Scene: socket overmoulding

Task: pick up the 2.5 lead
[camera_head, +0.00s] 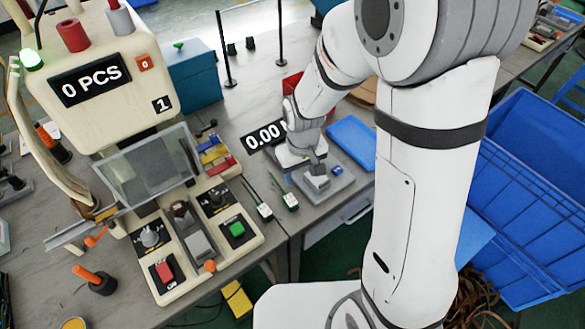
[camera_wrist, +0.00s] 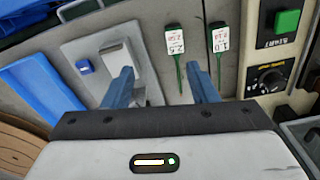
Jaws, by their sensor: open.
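The 2.5 lead (camera_wrist: 175,45) is a dark green cable with a white tag marked 2.5, lying on the grey table. In the head view its tag (camera_head: 290,201) is at the table's front edge, the right one of two. The 1.0 lead (camera_wrist: 219,38) lies beside it, nearer the machine; its tag (camera_head: 265,212) also shows in the head view. My gripper (camera_wrist: 163,85) is open, with nothing visible between its blue fingers. The 2.5 tag appears between the fingers' directions, beyond the tips. In the head view my gripper (camera_head: 313,165) is over the grey plate, partly hidden.
A grey plate (camera_head: 341,186) with a metal block (camera_wrist: 118,58) and a small blue block (camera_wrist: 84,67) is beside the leads. A blue tray (camera_head: 352,143) lies behind it. The machine (camera_head: 125,95) with buttons stands left; a blue crate (camera_head: 525,180) is at right.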

